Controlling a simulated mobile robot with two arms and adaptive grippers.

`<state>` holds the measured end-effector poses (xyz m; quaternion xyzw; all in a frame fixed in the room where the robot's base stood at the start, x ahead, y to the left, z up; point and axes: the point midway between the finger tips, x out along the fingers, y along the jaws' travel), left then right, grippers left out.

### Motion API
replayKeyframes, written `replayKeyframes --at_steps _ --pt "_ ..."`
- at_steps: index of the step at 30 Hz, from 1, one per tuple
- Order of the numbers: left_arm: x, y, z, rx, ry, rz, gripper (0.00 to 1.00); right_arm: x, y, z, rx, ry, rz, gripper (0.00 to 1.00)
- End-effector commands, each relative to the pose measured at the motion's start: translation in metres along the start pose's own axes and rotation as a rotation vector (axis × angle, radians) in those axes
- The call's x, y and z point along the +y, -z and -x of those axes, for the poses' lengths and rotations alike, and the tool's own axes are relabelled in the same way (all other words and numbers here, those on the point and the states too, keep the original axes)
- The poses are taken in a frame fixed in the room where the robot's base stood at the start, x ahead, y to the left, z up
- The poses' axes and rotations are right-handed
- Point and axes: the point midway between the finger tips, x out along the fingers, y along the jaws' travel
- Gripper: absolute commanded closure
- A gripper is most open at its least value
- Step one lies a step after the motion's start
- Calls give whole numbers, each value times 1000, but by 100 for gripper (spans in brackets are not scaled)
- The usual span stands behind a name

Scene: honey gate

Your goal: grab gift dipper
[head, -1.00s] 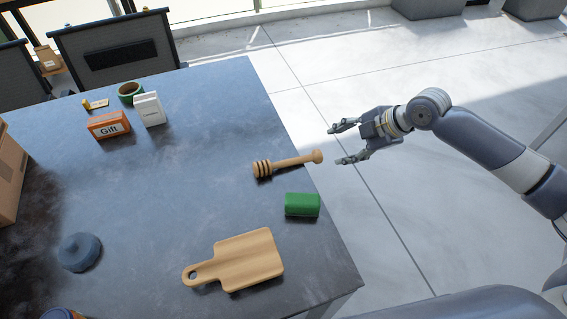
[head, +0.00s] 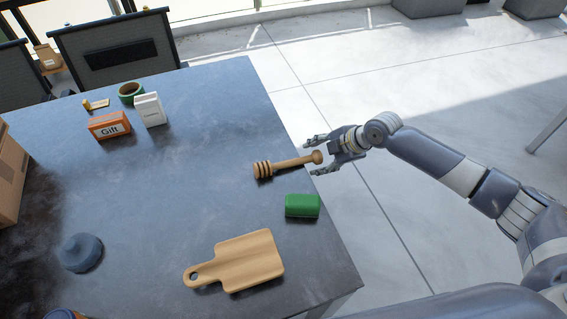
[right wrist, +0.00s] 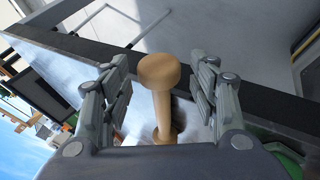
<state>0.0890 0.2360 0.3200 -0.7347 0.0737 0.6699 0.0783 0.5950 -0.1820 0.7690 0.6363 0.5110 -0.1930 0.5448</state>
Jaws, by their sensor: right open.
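The wooden honey dipper (head: 286,165) lies on the dark table near its right edge, ribbed head to the left and knobbed handle end to the right. My right gripper (head: 316,155) is open at the table edge, with its fingers on either side of the handle's knob. In the right wrist view the dipper's handle (right wrist: 160,92) stands between the two open fingers, with a gap on both sides. An orange box marked "Gift" (head: 109,126) stands at the back left of the table. My left gripper is not in view.
A green block (head: 302,206) lies close to the dipper, toward the front. A wooden cutting board (head: 245,262), a grey-blue lid (head: 81,252), a white box (head: 149,109), a green tape roll (head: 131,92) and a cardboard box (head: 8,175) are also on the table. The table's middle is clear.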

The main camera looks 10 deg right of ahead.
Motion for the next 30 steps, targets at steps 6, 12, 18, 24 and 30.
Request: replayKeyframes --at_steps 6,12,18,24,30 --pt "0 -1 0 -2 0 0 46 0 0 0 0 -1 0 58" --pt "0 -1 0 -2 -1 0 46 0 0 0 0 -1 0 87" --pt "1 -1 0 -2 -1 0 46 0 0 1 0 -1 0 87" --pt "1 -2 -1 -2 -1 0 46 8 5 12 1 -4 3 87" --pt "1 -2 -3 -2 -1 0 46 29 18 44 0 -6 4 87"
